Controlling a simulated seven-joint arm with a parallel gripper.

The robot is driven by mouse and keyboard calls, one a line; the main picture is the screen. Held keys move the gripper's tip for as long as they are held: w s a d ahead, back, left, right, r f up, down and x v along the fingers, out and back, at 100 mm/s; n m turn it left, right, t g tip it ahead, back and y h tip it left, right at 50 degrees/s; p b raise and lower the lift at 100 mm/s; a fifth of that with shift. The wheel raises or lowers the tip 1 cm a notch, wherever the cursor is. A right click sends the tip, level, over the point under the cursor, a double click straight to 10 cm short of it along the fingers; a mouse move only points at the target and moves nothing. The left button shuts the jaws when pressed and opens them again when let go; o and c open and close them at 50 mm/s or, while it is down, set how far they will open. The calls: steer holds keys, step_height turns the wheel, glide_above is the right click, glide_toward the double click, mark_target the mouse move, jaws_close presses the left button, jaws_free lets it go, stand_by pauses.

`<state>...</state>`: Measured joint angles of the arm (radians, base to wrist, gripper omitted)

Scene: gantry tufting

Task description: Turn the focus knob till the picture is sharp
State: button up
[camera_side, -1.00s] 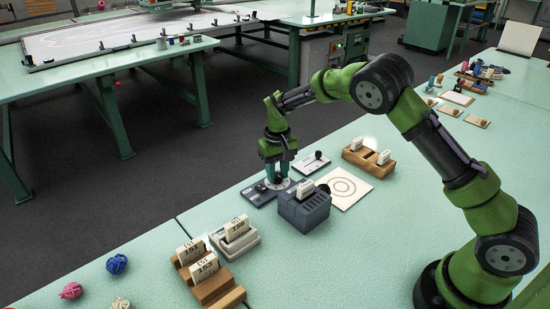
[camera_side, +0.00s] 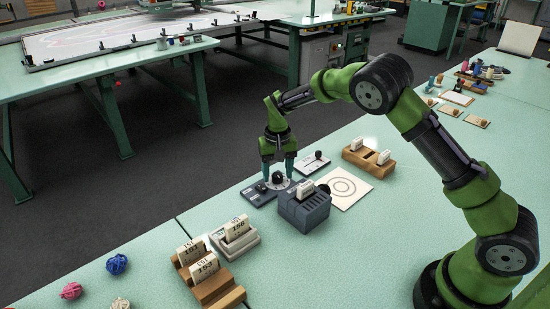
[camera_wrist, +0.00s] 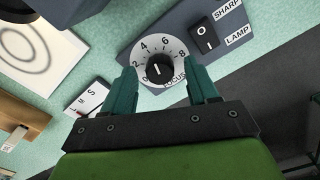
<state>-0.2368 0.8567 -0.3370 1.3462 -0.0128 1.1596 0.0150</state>
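The focus knob (camera_wrist: 159,72) is black and sits on a white dial (camera_wrist: 172,50) numbered in even steps, on a dark grey panel. A pale mark shows on the knob, but its exact reading is unclear. The knob also shows in the side view (camera_side: 277,177). My gripper (camera_side: 278,168) is above the panel with its teal fingers apart, one on each side of the knob. In the wrist view my gripper (camera_wrist: 162,76) is open, with gaps beside the knob. The picture of grey rings on a white sheet (camera_side: 345,187) looks soft-edged in the wrist view (camera_wrist: 22,48).
A grey slotted box (camera_side: 304,210) holding a white slide stands close beside the panel. A rocker switch (camera_wrist: 203,37) lies near SHARP and LAMP labels. Wooden slide holders stand on both sides, one at the back (camera_side: 368,160). Yarn balls (camera_side: 117,264) lie at the front left.

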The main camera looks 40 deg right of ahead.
mark_target(277, 174)
step_height(277, 174, up, 17)
stand_by(0.6)
steer(key=s+a+r+t+y, duration=0.1)
steer(key=s+r+t, duration=0.1)
steer(key=s, duration=1.2)
steer(key=s+r+n+t+y, duration=0.1)
steer(key=s+r+t, duration=0.2)
steer(key=s, duration=1.1)
steer(key=shift+a+r+n+t, duration=0.2)
steer(key=shift+a+n+t, duration=0.15)
steer(key=shift+t, duration=0.75)
steer(key=shift+s+a, duration=0.1)
